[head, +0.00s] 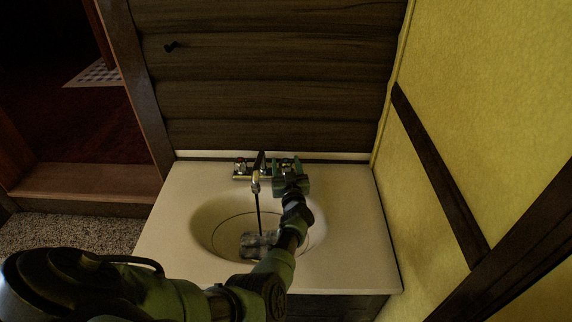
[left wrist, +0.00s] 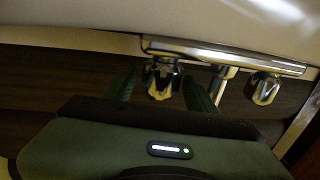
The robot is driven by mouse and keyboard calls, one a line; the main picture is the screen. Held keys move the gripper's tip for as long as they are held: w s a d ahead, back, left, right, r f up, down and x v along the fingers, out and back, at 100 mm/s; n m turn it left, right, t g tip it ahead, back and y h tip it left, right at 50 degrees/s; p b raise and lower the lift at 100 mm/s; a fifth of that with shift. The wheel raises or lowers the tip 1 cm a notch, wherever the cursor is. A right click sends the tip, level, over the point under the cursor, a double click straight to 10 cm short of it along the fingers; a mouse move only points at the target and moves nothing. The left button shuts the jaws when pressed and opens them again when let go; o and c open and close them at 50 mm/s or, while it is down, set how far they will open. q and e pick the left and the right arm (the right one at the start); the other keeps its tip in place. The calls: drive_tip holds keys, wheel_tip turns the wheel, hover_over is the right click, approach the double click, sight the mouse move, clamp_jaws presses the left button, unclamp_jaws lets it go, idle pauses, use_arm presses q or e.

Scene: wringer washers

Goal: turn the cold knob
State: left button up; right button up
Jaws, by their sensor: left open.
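A chrome faucet (head: 257,177) stands at the back of the sink, with a knob on each side of its spout. My left gripper (head: 288,166) is over the right-hand knob and largely hides it in the head view. In the left wrist view, that chrome knob (left wrist: 163,80) sits between the two fingers of my open left gripper (left wrist: 166,88), with a gap visible on each side. The other knob (head: 240,166) is left of the spout; it also shows in the wrist view (left wrist: 264,89). I cannot read any hot or cold mark. My right gripper is not in view.
The cream counter (head: 356,245) holds an oval basin (head: 208,222), which my left arm crosses. A dark plank wall (head: 270,80) rises behind and a yellow wall (head: 480,80) stands close on the right. A doorway with a wooden step (head: 90,182) is at left.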

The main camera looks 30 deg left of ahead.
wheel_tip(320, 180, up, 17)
drive_tip(key=p, duration=1.6)
